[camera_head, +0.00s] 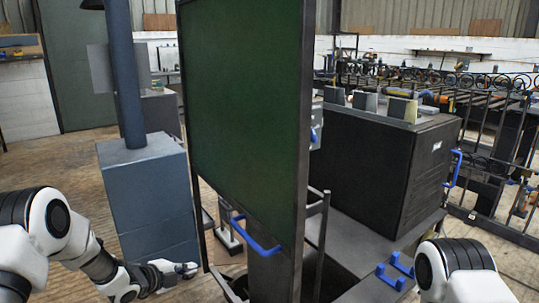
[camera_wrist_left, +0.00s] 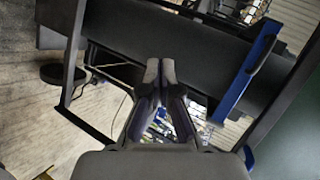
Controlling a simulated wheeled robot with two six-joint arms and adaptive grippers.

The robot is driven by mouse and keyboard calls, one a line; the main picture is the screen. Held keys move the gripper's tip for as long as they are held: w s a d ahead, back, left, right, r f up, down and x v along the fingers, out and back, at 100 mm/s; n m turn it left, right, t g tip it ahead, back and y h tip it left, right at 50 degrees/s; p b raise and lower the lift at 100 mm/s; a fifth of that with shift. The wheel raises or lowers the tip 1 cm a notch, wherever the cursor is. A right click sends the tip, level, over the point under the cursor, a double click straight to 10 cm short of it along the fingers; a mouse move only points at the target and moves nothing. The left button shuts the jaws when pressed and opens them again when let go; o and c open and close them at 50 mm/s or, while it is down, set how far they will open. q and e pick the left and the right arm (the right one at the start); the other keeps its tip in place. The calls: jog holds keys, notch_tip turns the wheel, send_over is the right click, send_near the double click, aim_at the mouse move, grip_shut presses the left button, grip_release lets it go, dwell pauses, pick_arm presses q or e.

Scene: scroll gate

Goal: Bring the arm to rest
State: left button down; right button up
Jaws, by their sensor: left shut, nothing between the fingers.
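My left gripper (camera_head: 186,269) is low and left of the green panel in the head view, in front of the blue-grey pedestal. In the left wrist view its fingertips (camera_wrist_left: 160,72) are together with nothing between them. The tall dark green panel (camera_head: 245,110) stands upright in the middle, with a blue handle (camera_head: 258,242) at its lower edge. The gripper is apart from this handle. A blue bar (camera_wrist_left: 243,78) shows right of the fingers in the left wrist view. My right arm shows at the lower right; its gripper is out of view.
The blue-grey pedestal (camera_head: 150,200) with its post stands behind my left arm. A black cabinet (camera_head: 370,170) with a blue side handle (camera_head: 453,167) stands right of the panel. Small blue brackets (camera_head: 395,272) sit on a dark surface near my right arm. Wooden floor is open at the left.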

pick_arm(q)
jog(key=s+d+f+n+g+y, duration=0.1)
jog(key=s+d+f+n+g, duration=0.25)
jog(key=s+f, duration=0.8)
jog(key=s+f+n+g+y, duration=0.2)
jog(key=s+f+n, duration=0.3)
jog(key=s, duration=0.7)
jog(key=s+f+n+g+y, duration=0.1)
jog(key=s+f+n+g, duration=0.4)
jog(key=s, duration=0.7)
jog(key=s+a+r+n+y, duration=0.3)
jog(key=s+a+n, duration=0.1)
jog(key=s+n, duration=0.55)
notch_tip(320, 180, up, 20)
jog(key=p, duration=2)
jog(key=shift+d+p, duration=0.25)
jog(key=shift+p, duration=0.1)
jog(key=shift+s+r, duration=0.1)
